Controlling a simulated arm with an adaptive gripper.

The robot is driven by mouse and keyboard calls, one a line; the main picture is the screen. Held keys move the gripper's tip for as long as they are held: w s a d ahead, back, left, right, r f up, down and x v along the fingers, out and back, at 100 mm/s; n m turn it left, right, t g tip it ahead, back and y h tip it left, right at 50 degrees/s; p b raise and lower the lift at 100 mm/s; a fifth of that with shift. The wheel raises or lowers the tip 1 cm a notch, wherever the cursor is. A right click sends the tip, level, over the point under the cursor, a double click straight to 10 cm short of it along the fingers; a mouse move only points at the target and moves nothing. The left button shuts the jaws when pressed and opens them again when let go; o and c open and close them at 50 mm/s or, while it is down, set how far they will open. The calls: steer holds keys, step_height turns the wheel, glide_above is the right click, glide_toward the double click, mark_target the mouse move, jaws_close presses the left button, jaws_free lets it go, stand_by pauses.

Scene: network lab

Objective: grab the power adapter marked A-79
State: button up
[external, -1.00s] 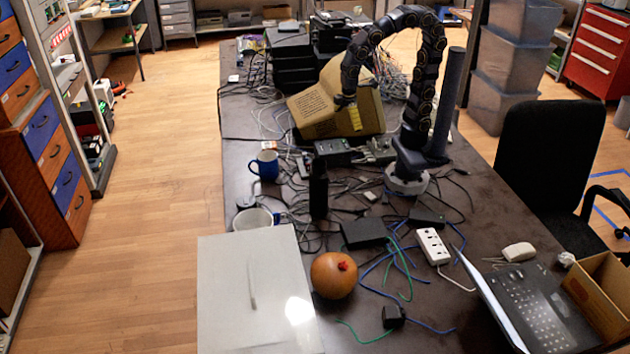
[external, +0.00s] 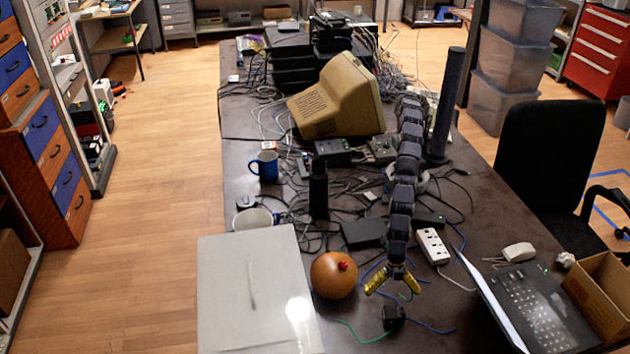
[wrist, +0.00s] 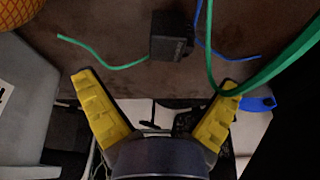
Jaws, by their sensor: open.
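A small black block-shaped adapter (external: 394,318) lies on the dark table near its front edge, with green and blue wires close by. In the wrist view the black adapter (wrist: 171,40) sits beyond my fingertips, near the middle of the picture; faint lettering on its side is too small to read. My gripper (external: 393,284) has yellow fingers spread wide and empty, behind and above the adapter. It also shows in the wrist view (wrist: 156,80). Larger black adapters lie farther back, one left (external: 363,234) and one right (external: 427,219); I cannot read marks on them.
A round orange object (external: 333,276) stands left of my gripper. A white power strip (external: 432,246) and an open laptop (external: 532,305) are to the right. A light grey box (external: 258,292) is at the left. Green and blue wires cross the table around the small adapter.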

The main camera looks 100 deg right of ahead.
mark_target(395, 311)
steer(key=shift+s+a+f, duration=0.4)
steer(key=shift+s+a, duration=0.05)
steer(key=shift+s, duration=0.05)
steer(key=shift+a+f, duration=0.15)
steer(key=shift+f, duration=0.1)
steer(key=shift+s+d+x, duration=0.1)
steer(key=shift+d+x, duration=0.05)
steer(key=shift+x, duration=1.6)
steer(key=shift+s+d+x, duration=0.15)
steer(key=shift+x, duration=1.6)
steer(key=c, duration=1.2)
